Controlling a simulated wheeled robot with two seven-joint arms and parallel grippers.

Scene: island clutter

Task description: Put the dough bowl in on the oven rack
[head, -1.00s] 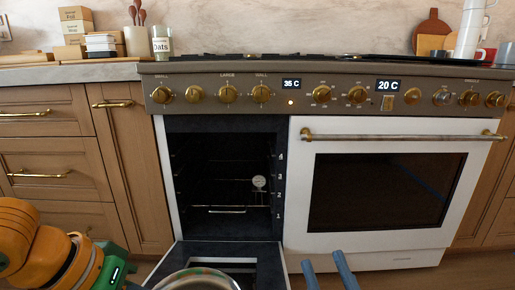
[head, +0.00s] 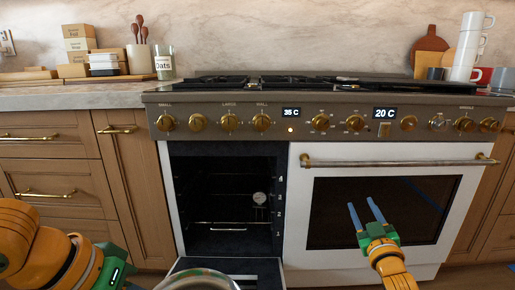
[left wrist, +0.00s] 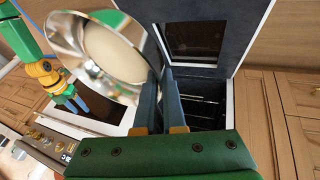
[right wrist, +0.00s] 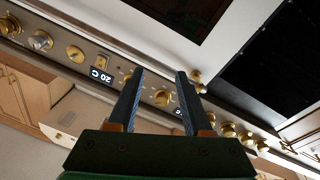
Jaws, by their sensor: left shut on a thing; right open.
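The dough bowl (head: 203,281) is a shiny metal bowl at the bottom edge of the head view, partly cut off. The left wrist view shows it (left wrist: 75,35) with pale dough (left wrist: 112,52) inside. My left gripper (left wrist: 165,85) is shut on its rim. The left oven is open, with its door (head: 243,268) folded down. The bowl is in front of the open oven. The oven rack (head: 222,223) shows as a thin bright bar low in the dark cavity. My right gripper (head: 366,216) is open and empty in front of the closed right oven door.
A round dial thermometer (head: 259,198) hangs in the cavity near its right wall. The closed right oven has a long metal handle (head: 400,162). Knobs line the panel above. Boxes (head: 80,45) and an oats jar (head: 164,64) stand on the left counter.

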